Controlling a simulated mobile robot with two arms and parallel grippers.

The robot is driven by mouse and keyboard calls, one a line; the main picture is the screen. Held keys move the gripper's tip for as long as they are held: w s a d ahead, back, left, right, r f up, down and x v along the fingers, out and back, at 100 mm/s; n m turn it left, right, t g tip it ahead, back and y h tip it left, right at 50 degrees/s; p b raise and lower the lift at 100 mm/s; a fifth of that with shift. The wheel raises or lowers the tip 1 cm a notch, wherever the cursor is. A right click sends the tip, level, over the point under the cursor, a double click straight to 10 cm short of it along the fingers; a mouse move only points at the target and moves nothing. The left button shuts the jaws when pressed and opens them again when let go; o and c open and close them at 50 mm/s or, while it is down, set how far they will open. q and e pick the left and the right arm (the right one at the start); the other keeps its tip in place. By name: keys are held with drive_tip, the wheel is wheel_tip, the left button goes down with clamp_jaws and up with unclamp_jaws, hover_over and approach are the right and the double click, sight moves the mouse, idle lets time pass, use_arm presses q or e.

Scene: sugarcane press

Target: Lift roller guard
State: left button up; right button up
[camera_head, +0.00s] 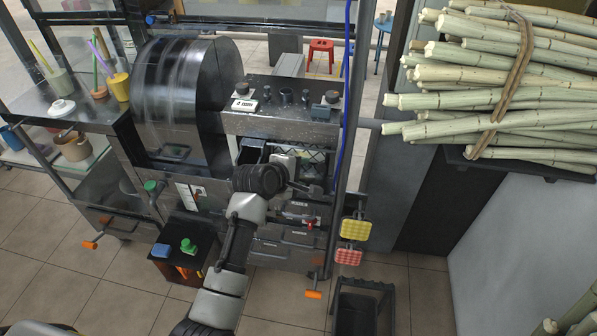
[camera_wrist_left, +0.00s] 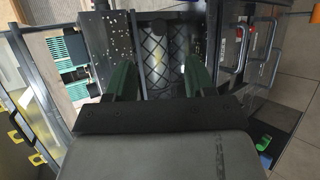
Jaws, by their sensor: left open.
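The roller guard looks like a dark wire-mesh panel (camera_head: 318,160) in the opening on the front of the press (camera_head: 282,122), below its control panel. In the left wrist view the mesh (camera_wrist_left: 156,62) shows between my fingers, with pale roller surfaces behind it. My left gripper (camera_wrist_left: 160,78) is open, its two green fingers apart on either side of the mesh. Nothing is seen held between them. I cannot tell whether the fingers touch the guard. In the head view my wrist hides the lower left of the opening and the fingertips. My right gripper is not in view.
A large dark drum cover (camera_head: 180,95) stands left of the opening. A vertical post with a blue cable (camera_head: 343,100) is at right, with yellow and red pads (camera_head: 356,229) hanging near it. Bundled sugarcane (camera_head: 500,85) lies at right. A dark bin (camera_head: 362,305) stands on the floor.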

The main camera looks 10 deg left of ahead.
use_arm(q)
drive_tip(key=n+t+h+b, duration=0.4)
drive_tip(key=n+h+b, duration=0.25)
drive_tip(key=b, duration=1.45)
approach(320, 169)
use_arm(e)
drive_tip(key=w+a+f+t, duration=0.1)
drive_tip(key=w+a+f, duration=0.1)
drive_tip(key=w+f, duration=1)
use_arm(q)
drive_tip(key=shift+n+y, duration=0.35)
drive_tip(key=b+x, duration=0.1)
drive_tip(key=x, duration=0.7)
drive_tip(key=shift+d+r+b, duration=0.1)
drive_tip(key=shift+r+b, duration=0.1)
drive_tip(key=shift+b, duration=0.2)
drive_tip(key=shift+w+d, duration=0.35)
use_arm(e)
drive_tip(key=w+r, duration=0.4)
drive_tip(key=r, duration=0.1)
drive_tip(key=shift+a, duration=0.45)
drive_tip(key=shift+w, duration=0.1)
use_arm(q)
clamp_jaws()
